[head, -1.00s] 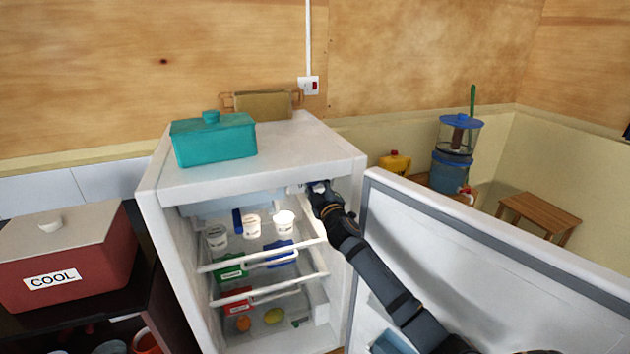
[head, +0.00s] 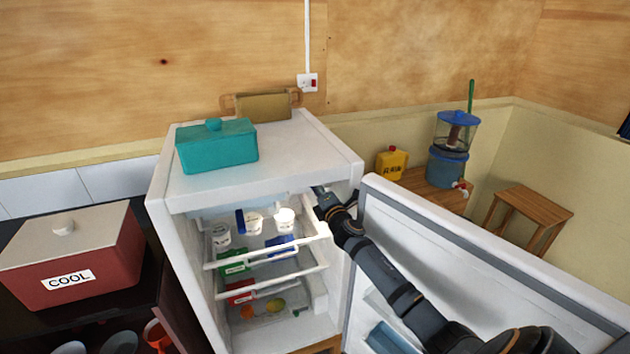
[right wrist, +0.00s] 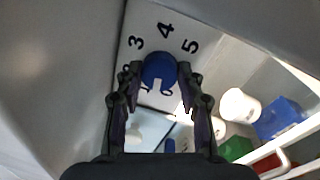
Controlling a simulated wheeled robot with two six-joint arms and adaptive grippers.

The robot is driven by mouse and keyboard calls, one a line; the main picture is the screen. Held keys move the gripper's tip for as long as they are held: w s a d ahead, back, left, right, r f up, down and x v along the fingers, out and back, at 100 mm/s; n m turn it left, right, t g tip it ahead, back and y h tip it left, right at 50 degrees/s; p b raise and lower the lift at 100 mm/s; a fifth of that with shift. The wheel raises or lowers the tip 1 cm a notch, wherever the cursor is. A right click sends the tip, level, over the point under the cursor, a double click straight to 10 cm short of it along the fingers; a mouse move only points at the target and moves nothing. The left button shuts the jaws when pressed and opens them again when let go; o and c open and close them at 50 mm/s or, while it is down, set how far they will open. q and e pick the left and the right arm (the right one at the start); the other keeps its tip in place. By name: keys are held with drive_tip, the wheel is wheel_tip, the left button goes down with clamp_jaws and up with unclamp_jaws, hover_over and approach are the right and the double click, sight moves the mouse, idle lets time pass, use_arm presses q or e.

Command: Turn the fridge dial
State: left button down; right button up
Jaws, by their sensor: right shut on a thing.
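The white fridge (head: 292,168) stands with its door (head: 470,250) swung open to the right. In the right wrist view the dial (right wrist: 159,70) is a round blue knob on a white panel with black numbers; 3, 4 and 5 show above it. A pale notch or mark is on the knob's lower side. My right gripper (right wrist: 159,82) is shut on the dial, one finger on each side. In the head view my right gripper (head: 322,194) reaches to the upper right inside of the fridge and hides the dial. My left gripper is out of view.
Tubs (head: 253,223) and boxes stand on the fridge shelves close below my right gripper. The open door is close beside my right arm. A teal box (head: 216,148) sits on the fridge top, and a red COOL box (head: 75,262) stands at left.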

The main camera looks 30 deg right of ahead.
drive_tip(key=n+p, duration=0.3)
drive_tip(key=n, duration=0.2)
drive_tip(key=shift+r, duration=0.15)
drive_tip(key=shift+n, duration=0.3)
idle(0.3)
drive_tip(key=o, duration=1.2)
